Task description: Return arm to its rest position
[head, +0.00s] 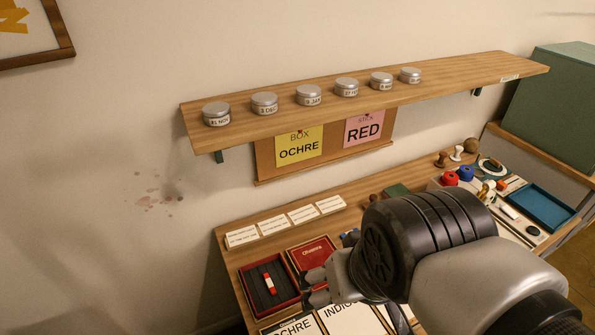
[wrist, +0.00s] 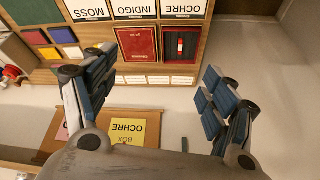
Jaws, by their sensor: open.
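My gripper (head: 316,287) is open and empty, held above the front part of the table (head: 232,252) in the head view. In the wrist view my gripper (wrist: 157,92) shows its two fingers spread wide, with nothing between them. Past the fingers lie an open red box (wrist: 197,46) holding a red-and-white stick (wrist: 180,45), and a red lid (wrist: 137,42) beside it. In the head view the open box (head: 284,303) and red lid (head: 318,249) are just left of my gripper. My arm covers part of the table.
Several tins (head: 309,95) stand on the wall shelf (head: 240,127). Below it a board carries a yellow OCHRE note (head: 299,147) and a pink RED note (head: 363,129). White cards (head: 287,221) line the table's back. A blue tray (head: 541,207) and a green cabinet (head: 552,95) are right.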

